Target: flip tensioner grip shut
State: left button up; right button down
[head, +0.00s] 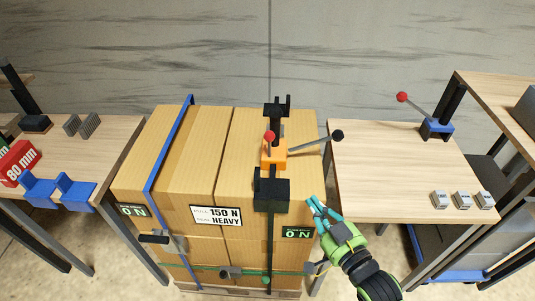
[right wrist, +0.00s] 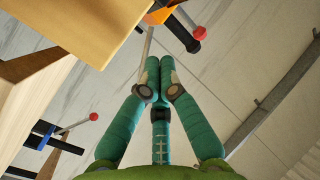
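The orange tensioner (head: 274,154) sits on top of the strapped carton stack, beside black strap parts. A short lever with a red knob (head: 270,136) stands up from it. A long grey lever reaches right from it and ends in a black knob (head: 337,135). The right wrist view shows part of the orange body (right wrist: 160,14) and a red knob (right wrist: 200,33) beyond my fingertips. My right gripper (head: 314,203) is at the stack's front right edge, below and right of the tensioner. Its teal fingers (right wrist: 160,62) are together with nothing visible between them. My left gripper is out of view.
The carton stack (head: 165,165) carries a blue strap (head: 168,150) and labels. A table at right (head: 385,175) holds a blue-based lever device (head: 437,128) and small metal pieces (head: 461,199). Another table (head: 105,150) at left holds blue brackets (head: 58,190). Space above the stack is open.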

aim_at(273, 140)
jog(key=r+y, duration=0.1)
jog(key=r+t+y, duration=0.1)
jog(key=r+y, duration=0.1)
jog(key=shift+w+a+r+n, duration=0.2)
jog(key=shift+a+r+n, duration=0.1)
jog(key=shift+a+r, duration=0.1)
jog(key=p+x, duration=0.1)
jog(key=x, duration=0.5)
jog(key=p+x, duration=0.1)
jog(key=x, duration=0.5)
jog(key=shift+w+r+p, duration=0.25)
jog(key=shift+r+p, duration=0.05)
jog(key=shift+p, duration=0.1)
jog(key=shift+w+a, duration=0.45)
jog(key=shift+w, duration=0.1)
jog(key=shift+r, duration=0.1)
jog(key=shift+a+r+n+p, duration=0.15)
jog(key=shift+n+p, duration=0.25)
jog(key=shift+p, duration=0.3)
jog(key=shift+a, duration=0.1)
